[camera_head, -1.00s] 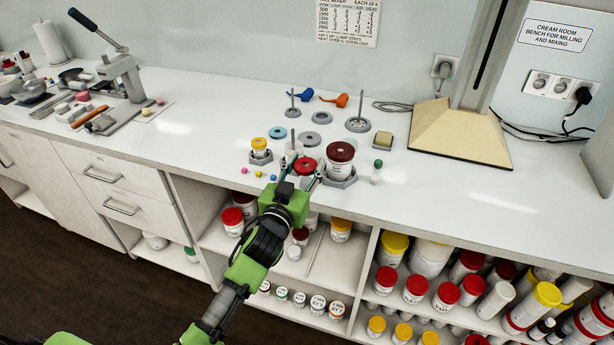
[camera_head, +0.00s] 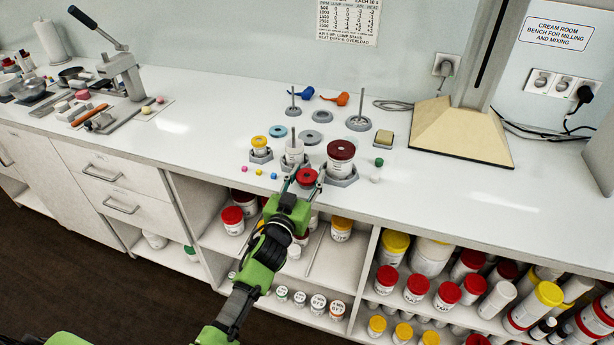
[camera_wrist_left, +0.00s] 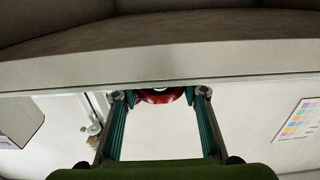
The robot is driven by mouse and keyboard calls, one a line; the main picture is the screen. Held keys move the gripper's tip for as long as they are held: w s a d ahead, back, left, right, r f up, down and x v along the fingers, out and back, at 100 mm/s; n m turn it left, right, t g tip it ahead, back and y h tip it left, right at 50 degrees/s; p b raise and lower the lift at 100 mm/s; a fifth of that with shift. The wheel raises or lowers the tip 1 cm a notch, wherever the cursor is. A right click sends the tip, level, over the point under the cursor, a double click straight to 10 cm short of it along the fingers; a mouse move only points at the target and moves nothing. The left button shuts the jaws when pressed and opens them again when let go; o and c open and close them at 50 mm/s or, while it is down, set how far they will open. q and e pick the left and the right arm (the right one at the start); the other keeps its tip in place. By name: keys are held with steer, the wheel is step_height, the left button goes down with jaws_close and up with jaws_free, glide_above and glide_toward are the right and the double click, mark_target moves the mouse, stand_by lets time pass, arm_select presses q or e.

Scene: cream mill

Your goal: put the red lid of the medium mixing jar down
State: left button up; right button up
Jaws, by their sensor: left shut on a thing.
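The red lid (camera_head: 307,177) is between the fingertips of my left gripper (camera_head: 305,180), near the front edge of the bench. The gripper is shut on it. In the left wrist view the lid (camera_wrist_left: 160,96) also shows between the two fingers, partly cut off by a pale edge. The white medium mixing jar (camera_head: 295,152) stands without a lid in a grey holder just behind the gripper. Whether the lid touches the bench I cannot tell. My right gripper is not in view.
A larger jar with a dark red lid (camera_head: 341,151) stands close on the right, and a small yellow-lidded jar (camera_head: 259,143) on the left. Small coloured pieces (camera_head: 259,172) lie left of the gripper. The bench top (camera_head: 440,190) is clear to the right.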

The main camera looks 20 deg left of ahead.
arm_select(q)
steer(key=shift+f, duration=0.4)
steer(key=o, duration=1.1)
steer(key=shift+r, duration=0.1)
